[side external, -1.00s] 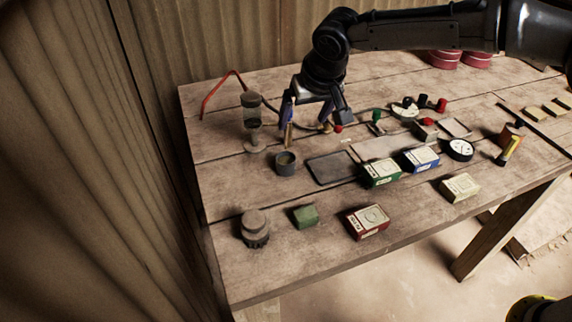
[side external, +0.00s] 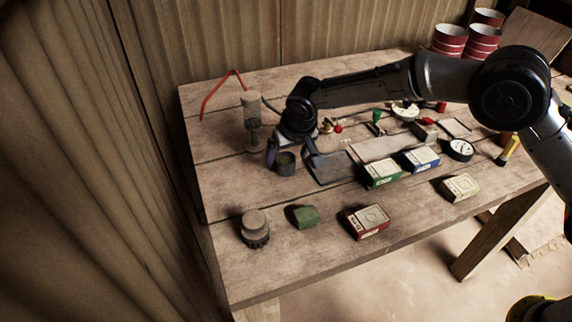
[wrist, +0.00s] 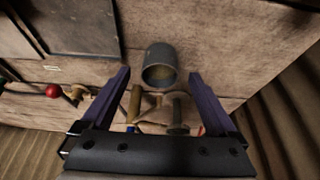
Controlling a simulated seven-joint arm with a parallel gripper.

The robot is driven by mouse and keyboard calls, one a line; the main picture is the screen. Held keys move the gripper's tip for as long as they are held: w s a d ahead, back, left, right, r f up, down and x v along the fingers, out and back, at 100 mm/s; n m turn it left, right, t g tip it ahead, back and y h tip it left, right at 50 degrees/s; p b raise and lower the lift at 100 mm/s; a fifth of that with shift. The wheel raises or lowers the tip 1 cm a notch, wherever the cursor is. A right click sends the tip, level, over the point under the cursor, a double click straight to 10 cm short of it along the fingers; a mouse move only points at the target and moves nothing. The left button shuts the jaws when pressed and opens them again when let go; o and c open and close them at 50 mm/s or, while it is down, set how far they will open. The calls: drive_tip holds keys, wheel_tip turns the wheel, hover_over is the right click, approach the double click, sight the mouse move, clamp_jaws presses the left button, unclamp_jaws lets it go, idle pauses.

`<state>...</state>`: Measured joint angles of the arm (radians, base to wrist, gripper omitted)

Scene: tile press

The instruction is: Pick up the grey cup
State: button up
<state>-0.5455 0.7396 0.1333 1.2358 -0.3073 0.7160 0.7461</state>
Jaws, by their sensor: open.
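The grey cup (side external: 286,163) stands upright on the wooden table, left of the dark flat tray. In the wrist view the cup (wrist: 160,66) shows its open mouth and lies just beyond the fingertips, centred between them. My gripper (side external: 290,158) is low over the table at the cup, with one finger on either side of it in the side view. In the wrist view my gripper (wrist: 160,76) has its two purple fingers spread wide with nothing held. I cannot tell whether a finger touches the cup.
The dark tray (side external: 331,168) lies close right of the cup. A green block (side external: 303,216), a knobbed grey part (side external: 255,228) and a red box (side external: 368,221) sit in front. Bare table lies between.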

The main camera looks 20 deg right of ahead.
drive_tip(key=shift+x, duration=1.5)
drive_tip(key=shift+r, duration=0.1)
drive_tip(key=shift+c, duration=0.3)
clamp_jaws()
